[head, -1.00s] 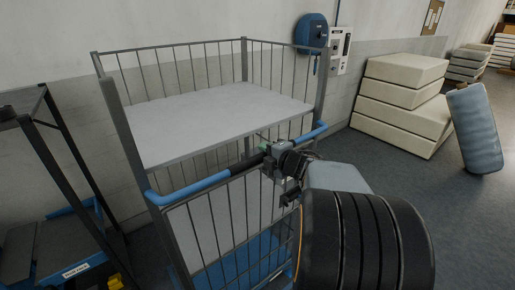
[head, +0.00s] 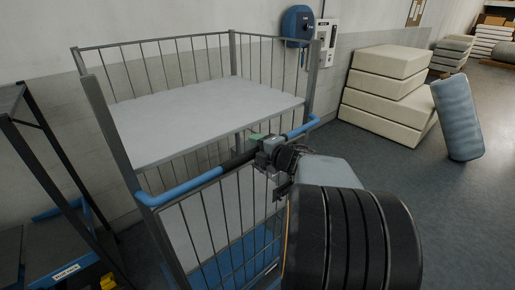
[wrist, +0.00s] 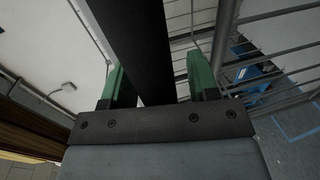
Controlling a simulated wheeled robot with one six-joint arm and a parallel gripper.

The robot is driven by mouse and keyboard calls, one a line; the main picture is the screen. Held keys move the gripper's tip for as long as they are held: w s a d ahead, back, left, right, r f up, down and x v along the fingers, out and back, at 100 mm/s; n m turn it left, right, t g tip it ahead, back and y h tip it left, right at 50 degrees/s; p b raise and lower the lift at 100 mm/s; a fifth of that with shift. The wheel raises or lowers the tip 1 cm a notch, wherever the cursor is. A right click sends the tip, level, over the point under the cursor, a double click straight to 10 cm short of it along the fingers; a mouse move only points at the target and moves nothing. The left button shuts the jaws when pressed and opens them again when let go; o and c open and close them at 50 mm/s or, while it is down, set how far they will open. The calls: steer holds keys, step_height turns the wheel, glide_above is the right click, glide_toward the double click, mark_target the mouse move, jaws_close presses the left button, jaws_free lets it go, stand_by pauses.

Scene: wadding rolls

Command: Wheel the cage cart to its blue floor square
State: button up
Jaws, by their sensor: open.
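The cage cart (head: 110,118) stands near the wall, with grey wire sides, a pale shelf and a blue lower deck. Its push handle (head: 182,192) is a bar with blue ends and a black middle grip. My gripper (head: 262,152) is at that black grip, right of the handle's middle. In the wrist view, the black bar (wrist: 145,45) runs between the two green fingers of my gripper (wrist: 160,84). The fingers are apart, with a gap visible beside the bar. Thin blue lines (wrist: 298,134) mark the floor at the right of the wrist view; the full square is not visible.
A dark-framed rack (head: 45,150) with blue parts stands close at the cart's left. Cream foam blocks (head: 385,95) are stacked by the wall, with a blue-grey roll (head: 456,118) upright beside them. Open floor lies at the right. A blue wall unit (head: 297,24) hangs behind the cart.

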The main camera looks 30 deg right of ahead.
steer(key=v, duration=1.4)
steer(key=shift+b, duration=0.3)
steer(key=shift+w, duration=0.1)
stand_by(0.4)
